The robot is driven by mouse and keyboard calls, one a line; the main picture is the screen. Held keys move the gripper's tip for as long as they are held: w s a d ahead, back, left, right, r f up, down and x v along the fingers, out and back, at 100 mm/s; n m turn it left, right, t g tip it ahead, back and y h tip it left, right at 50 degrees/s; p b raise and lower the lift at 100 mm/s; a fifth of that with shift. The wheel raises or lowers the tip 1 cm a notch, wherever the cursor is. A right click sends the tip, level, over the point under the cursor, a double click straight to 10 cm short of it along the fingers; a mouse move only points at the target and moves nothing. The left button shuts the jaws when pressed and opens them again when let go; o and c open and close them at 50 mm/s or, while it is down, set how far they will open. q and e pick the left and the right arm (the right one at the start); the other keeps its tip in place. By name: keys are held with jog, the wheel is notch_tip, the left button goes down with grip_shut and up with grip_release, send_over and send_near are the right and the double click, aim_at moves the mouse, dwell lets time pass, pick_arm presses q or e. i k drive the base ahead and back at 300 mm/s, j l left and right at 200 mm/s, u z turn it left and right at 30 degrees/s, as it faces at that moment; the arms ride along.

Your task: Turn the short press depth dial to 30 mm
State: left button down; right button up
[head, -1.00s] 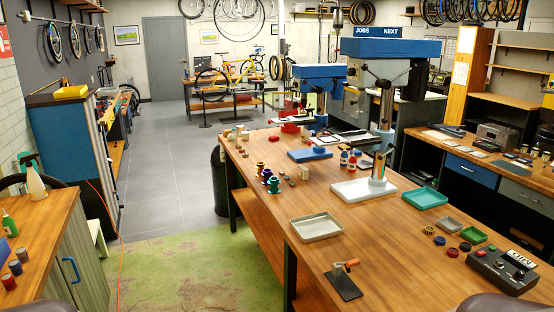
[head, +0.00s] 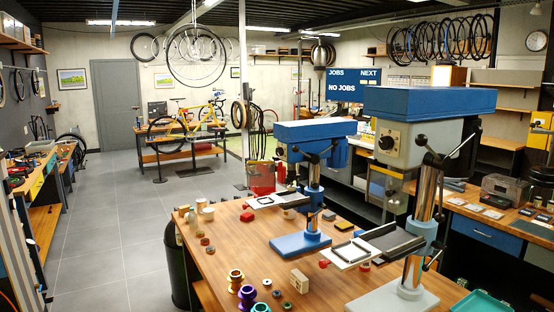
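Two blue-headed presses stand on the wooden bench in the head view. The shorter press (head: 313,133) is the farther one, left of the taller press (head: 428,103), on a blue base (head: 300,243). On the short press's head front there is a small dark spot (head: 295,150), possibly its depth dial; its marks and setting are too small to read. The taller press has a black knob (head: 388,140) on a pale plate, clearly visible. Neither of my grippers shows in the head view.
The wooden bench (head: 225,270) carries purple and gold spools (head: 241,288), a small wooden block (head: 299,281) and several small pieces. A black bin (head: 180,270) stands at its left end. A teal tray (head: 482,303) is at the lower right. The grey floor (head: 110,250) on the left is open.

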aim_at(279, 151)
jog(key=u, duration=0.3)
jog(key=i+u, duration=0.5)
jog(key=i, duration=1.05)
